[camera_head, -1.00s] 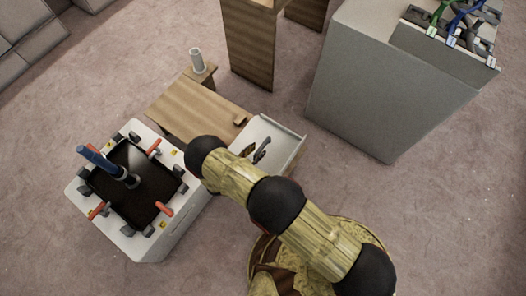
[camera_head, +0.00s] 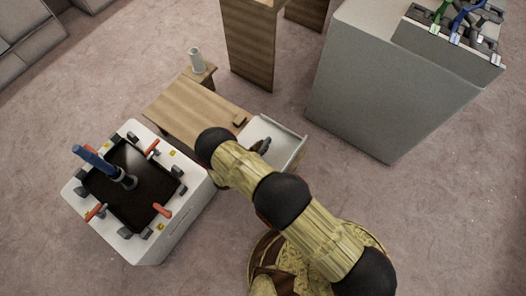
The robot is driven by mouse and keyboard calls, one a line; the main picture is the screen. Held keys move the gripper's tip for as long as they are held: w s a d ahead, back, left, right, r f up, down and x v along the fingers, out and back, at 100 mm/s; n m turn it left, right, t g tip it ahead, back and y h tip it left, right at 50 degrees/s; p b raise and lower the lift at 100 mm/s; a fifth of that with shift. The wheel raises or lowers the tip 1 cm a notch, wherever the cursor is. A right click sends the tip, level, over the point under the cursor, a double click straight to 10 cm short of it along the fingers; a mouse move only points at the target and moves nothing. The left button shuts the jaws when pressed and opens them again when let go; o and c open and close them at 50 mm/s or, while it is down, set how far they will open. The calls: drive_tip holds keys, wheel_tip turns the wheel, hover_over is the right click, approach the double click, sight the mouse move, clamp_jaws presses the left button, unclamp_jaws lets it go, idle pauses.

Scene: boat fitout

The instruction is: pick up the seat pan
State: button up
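A dark, flat square panel (camera_head: 130,205), which may be the seat pan, sits on top of a white box-shaped fixture (camera_head: 190,205) at the left. Red-handled clamps stand around its edge. A blue-handled tool (camera_head: 95,160) stands tilted on the panel. My gripper (camera_head: 263,146) is mostly hidden behind my arm; only a small dark part shows, over or in a pale open tray or drawer (camera_head: 285,150). It is well to the right of the panel, apart from it. I cannot see its fingertips clearly or whether it holds anything.
A low wooden surface (camera_head: 185,112) with a small block lies between fixture and tray. A pale cylinder (camera_head: 197,60) stands on a wooden post behind. A large grey cabinet (camera_head: 380,90) bears a clamp rack (camera_head: 460,45) at the right. The floor in front is clear.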

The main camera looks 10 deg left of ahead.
clamp_jaws()
idle(0.3)
drive_tip(key=shift+a+r, duration=0.1)
drive_tip(key=shift+r, duration=0.05)
idle(0.5)
drive_tip(key=shift+r, duration=0.2)
drive_tip(key=r, duration=0.1)
drive_tip(key=r+p, duration=0.2)
drive_tip(key=shift+a+r, duration=0.25)
drive_tip(key=shift+a, duration=0.05)
drive_tip(key=a+r+p, duration=0.4)
drive_tip(key=a+r, duration=0.5)
drive_tip(key=a, duration=0.4)
drive_tip(key=shift+a, duration=0.2)
